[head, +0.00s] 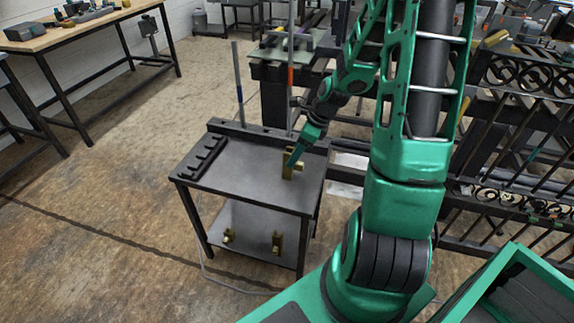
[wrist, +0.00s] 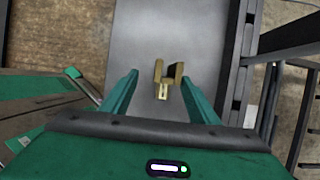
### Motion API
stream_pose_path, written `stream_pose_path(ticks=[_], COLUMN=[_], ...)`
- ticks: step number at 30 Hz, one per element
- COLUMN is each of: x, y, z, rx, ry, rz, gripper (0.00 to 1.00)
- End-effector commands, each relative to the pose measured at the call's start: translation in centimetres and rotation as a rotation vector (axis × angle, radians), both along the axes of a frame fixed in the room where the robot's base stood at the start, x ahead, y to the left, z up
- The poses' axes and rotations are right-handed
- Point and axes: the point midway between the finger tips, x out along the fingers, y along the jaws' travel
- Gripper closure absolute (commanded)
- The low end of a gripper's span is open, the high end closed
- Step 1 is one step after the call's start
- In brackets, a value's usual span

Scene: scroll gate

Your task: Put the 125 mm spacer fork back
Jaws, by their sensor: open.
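A brass spacer fork (head: 287,171) is on the grey top of a dark cart (head: 245,169), near its right side. No size mark can be read on it. In the wrist view the fork (wrist: 159,74) shows two prongs and a pale tab, and it appears between my fingers with gaps on both sides. My gripper (head: 294,160) is open and empty, close to the fork in the head view. Its two green fingers (wrist: 160,82) point over the cart top. Two more brass pieces, one at left (head: 228,236) and one at right (head: 277,243), are on the lower shelf.
A black notched rack (head: 203,163) runs along the cart's left edge, and a dark bar (head: 250,131) runs along its back. Upright rods stand behind. A scrolled iron gate (head: 520,200) is at right. The middle of the cart top is clear.

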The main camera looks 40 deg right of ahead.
Motion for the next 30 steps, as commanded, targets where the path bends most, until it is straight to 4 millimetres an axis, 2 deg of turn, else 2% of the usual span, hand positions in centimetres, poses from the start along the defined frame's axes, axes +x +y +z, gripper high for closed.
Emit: stream_pose_path(ticks=[9, 17, 25, 30], x=[0.7, 1.0, 1.9, 2.3], y=[-0.6, -0.6, -0.1, 0.2], z=[-3.8, -5.0, -8.1, -9.2], rx=[0.0, -0.002, -0.001, -0.002], ry=[0.002, 0.002, 0.005, 0.003], rz=[-0.019, -0.022, -0.022, -0.022], gripper=[0.45, 0.45, 0.45, 0.45])
